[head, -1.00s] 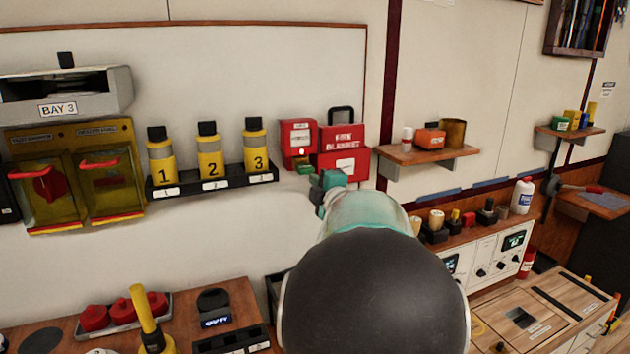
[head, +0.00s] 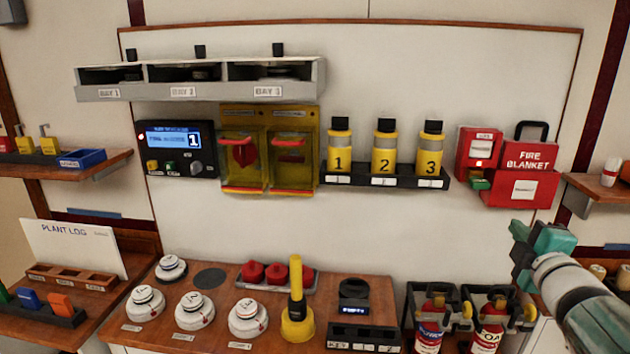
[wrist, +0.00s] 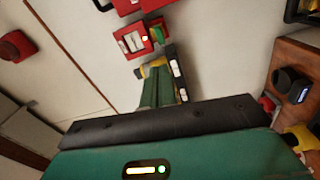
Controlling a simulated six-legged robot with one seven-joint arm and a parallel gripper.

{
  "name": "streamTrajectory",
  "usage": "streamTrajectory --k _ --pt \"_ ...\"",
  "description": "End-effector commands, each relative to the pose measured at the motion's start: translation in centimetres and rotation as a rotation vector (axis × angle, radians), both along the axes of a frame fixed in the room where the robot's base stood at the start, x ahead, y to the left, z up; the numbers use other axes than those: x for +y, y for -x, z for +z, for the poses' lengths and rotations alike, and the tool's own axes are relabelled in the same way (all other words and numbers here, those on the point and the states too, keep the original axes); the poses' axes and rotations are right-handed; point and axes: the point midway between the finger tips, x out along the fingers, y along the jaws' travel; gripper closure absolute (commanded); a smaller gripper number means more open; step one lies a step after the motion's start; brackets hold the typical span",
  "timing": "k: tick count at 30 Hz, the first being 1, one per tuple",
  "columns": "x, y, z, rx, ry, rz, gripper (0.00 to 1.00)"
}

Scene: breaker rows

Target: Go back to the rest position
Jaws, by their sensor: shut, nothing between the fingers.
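My gripper (head: 532,250) is at the right of the head view, in front of the wall below the red fire blanket box (head: 522,182). Its green fingers are together with nothing between them. In the wrist view, the green fingers (wrist: 158,88) are side by side and point toward the wall. Behind their tips is a yellow item on the black numbered rack. The gripper touches nothing that I can see.
A wooden bench (head: 225,292) holds white round detectors, red knobs and a yellow plunger-like tool (head: 297,305). Numbered yellow canisters (head: 384,150) stand on a wall rack. A small shelf (head: 590,188) juts out at right.

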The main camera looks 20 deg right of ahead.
Motion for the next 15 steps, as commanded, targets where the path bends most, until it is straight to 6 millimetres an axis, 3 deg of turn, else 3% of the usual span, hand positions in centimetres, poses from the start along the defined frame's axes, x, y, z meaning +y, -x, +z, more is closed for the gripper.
streamTrajectory --k 5,8,11,15 --pt "0.2 -0.3 0.0 -0.005 -0.012 -0.004 1.00" --pt "1.1 -1.6 0.1 -0.024 -0.077 -0.020 1.00" --pt "3.3 -3.8 -0.2 -0.053 -0.215 -0.052 1.00" --pt "8.7 -6.7 -1.8 -0.069 -0.498 -0.105 1.00"
